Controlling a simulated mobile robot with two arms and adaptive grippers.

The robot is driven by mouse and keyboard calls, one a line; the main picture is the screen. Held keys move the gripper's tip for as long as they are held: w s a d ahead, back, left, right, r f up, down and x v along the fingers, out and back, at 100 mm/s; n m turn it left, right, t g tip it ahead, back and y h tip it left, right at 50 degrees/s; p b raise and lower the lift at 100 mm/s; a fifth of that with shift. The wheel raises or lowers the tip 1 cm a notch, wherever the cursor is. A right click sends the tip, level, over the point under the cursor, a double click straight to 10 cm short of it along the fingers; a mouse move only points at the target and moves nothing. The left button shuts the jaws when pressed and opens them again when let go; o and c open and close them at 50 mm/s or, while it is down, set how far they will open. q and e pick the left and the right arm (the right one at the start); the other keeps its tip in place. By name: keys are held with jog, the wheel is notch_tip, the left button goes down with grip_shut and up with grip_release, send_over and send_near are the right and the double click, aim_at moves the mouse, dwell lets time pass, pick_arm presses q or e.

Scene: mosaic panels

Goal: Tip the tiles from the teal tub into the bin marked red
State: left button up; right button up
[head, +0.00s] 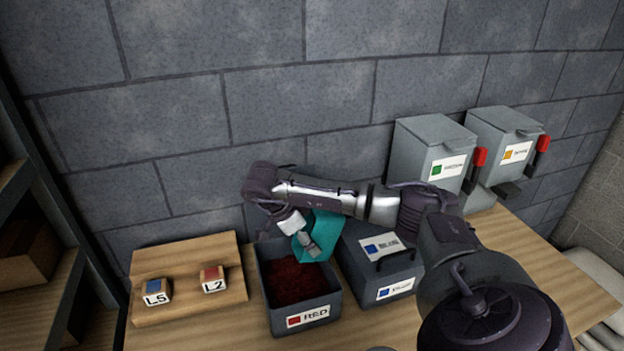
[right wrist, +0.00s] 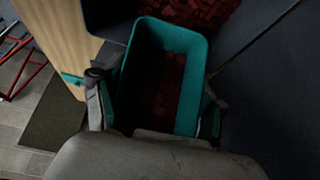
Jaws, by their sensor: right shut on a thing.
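The teal tub (head: 322,232) is held tilted above the bin marked red (head: 333,298), near its back edge. My right gripper (head: 301,234) is shut on the tub. In the right wrist view the gripper's fingers (right wrist: 156,108) sit either side of the tub (right wrist: 190,98), and dark red tiles (right wrist: 165,88) show inside it. The red bin is grey with a RED label and holds many red tiles (head: 293,283); they also show beyond the tub's rim in the right wrist view (right wrist: 195,10). My left gripper is out of view.
A grey bin with blue labels (head: 405,273) stands right beside the red bin. Two grey lidded boxes (head: 425,150) with green and orange labels and red levers are at the back right. A wooden stand (head: 190,260) with blocks L5 and L2 is left. Shelving is far left.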

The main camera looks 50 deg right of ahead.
jog(key=shift+w+a+r+g+h+p, duration=0.2)
jog(key=shift+a+r+g+h+p, duration=0.15)
jog(key=shift+h+p, duration=0.35)
jog(key=p, duration=0.1)
jog(key=h+p, duration=0.1)
jog(key=p, duration=0.1)
jog(key=shift+w+a+r+g, duration=0.1)
jog(key=shift+a+r+g, duration=0.1)
jog(key=shift+r+g, duration=0.05)
jog(key=shift+w+a+f+h, duration=0.1)
jog(key=shift+a+h, duration=0.05)
jog(key=shift+h, duration=0.15)
jog(key=shift+w+a+g+h, duration=0.15)
jog(key=shift+a+g+h, duration=0.25)
jog(key=shift+h, duration=0.3)
jog(key=shift+w+a+g+h, duration=0.15)
jog(key=shift+a+g+h, duration=0.2)
jog(key=shift+h, duration=0.35)
jog(key=shift+d+r, duration=0.1)
jog(key=shift+r, duration=0.1)
jog(key=shift+f, duration=0.1)
